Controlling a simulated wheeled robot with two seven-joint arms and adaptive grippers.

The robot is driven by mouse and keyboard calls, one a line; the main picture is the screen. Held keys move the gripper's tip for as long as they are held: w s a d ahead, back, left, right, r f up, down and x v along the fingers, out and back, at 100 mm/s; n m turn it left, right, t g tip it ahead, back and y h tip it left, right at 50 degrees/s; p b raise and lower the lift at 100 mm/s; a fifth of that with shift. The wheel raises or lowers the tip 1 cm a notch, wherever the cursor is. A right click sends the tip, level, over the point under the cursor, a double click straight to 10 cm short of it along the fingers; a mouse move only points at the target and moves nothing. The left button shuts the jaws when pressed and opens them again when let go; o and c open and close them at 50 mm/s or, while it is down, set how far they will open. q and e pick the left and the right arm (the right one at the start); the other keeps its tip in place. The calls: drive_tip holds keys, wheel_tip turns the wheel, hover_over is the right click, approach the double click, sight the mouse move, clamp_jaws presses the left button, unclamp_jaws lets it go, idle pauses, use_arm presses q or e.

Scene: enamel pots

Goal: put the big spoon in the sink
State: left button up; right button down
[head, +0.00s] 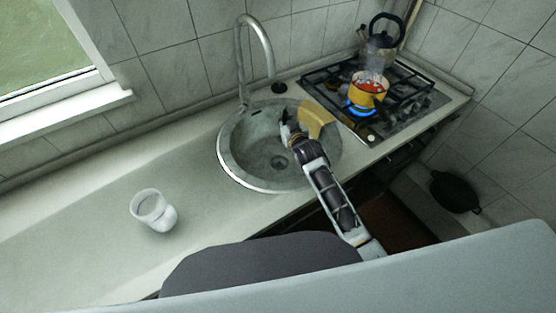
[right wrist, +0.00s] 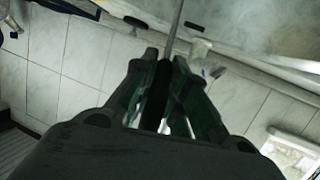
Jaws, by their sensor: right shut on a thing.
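My right gripper (head: 290,128) is over the round metal sink (head: 235,171), shut on the big spoon. In the right wrist view a thin, greyish length of the spoon (right wrist: 176,28) runs upward from between the fingers (right wrist: 165,80). In the head view a tan, flat piece (head: 316,119) shows just beside the gripper, over the sink's right side; I take it for part of the spoon, but its outline is partly hidden. I cannot tell whether it touches the sink. My left gripper is not in view.
A tall curved faucet (head: 240,62) stands behind the sink. A white cup (head: 153,209) is on the counter (head: 85,222) at left. At right, the stove (head: 408,107) bears a yellow pot (head: 367,91) over a blue flame and a dark kettle (head: 382,40).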

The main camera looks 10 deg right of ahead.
idle(0.3)
drive_tip(key=c, duration=1.3)
unclamp_jaws()
drive_tip(key=shift+c, duration=0.2)
drive_tip(key=v, duration=1.2)
drive_tip(key=shift+f, duration=0.1)
